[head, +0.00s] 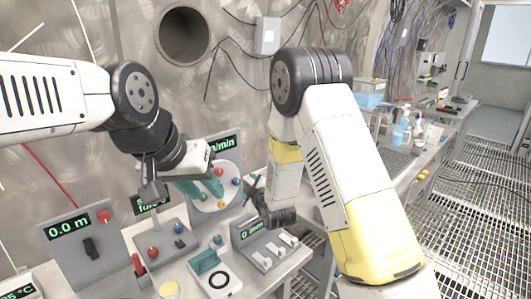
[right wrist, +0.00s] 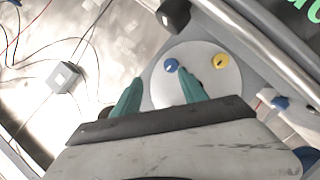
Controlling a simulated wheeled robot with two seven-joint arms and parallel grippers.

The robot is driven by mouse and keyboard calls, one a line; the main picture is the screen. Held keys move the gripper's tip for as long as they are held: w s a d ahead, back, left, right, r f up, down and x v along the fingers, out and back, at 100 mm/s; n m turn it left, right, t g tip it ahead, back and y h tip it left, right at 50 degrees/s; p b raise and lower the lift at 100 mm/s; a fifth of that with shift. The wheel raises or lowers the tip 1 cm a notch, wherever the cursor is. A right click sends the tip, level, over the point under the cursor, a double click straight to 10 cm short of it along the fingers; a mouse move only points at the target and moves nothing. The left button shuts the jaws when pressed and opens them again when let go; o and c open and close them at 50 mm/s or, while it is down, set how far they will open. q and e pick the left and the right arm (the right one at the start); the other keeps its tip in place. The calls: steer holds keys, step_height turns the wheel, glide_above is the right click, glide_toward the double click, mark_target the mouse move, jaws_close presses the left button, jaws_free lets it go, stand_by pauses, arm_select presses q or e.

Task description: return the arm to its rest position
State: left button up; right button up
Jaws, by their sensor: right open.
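My right arm, white and yellow, bends up and over in the head view, and its right gripper (head: 254,188) hangs low beside the round white dial panel. In the right wrist view the right gripper's teal fingers (right wrist: 159,78) stand apart with nothing between them, in front of the white disc (right wrist: 205,62) with blue and yellow knobs. My left arm enters from the left, and its left gripper (head: 200,186) with teal fingers is above the bench, in front of the dial panel. Its finger gap cannot be made out.
A panel reading 0.0 m (head: 68,240) stands at the left. A box with white switches (head: 268,246) and a teal-handled unit (head: 212,270) sit on the bench. A grey wall box (head: 267,36) with cables is behind. A second bench with bottles (head: 400,132) stands right; grated floor lies beyond.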

steer(key=s+d+r+m+g+h, duration=0.1)
steer(key=s+d+r+m+g, duration=0.1)
steer(key=s+d+r+m, duration=0.35)
steer(key=s+d+r+m+g+h, duration=0.1)
steer(key=s+d+r+m, duration=0.15)
steer(key=d+r, duration=0.6)
steer(key=s+d+r+m+g, duration=0.1)
steer(key=s+d+r+m, duration=0.1)
steer(key=s, duration=0.6)
steer(key=s+d+r+m+g+h, duration=0.1)
steer(key=s+d+r+m+g, duration=0.1)
steer(key=s+d, duration=0.2)
steer(key=s+d+r+m+g+h, duration=0.1)
steer(key=s+d+m, duration=0.2)
steer(key=s, duration=0.8)
steer(key=shift+s+d+r+g, duration=0.3)
steer(key=shift+d+r, duration=0.05)
steer(key=shift+r, duration=0.05)
stand_by(2.6)
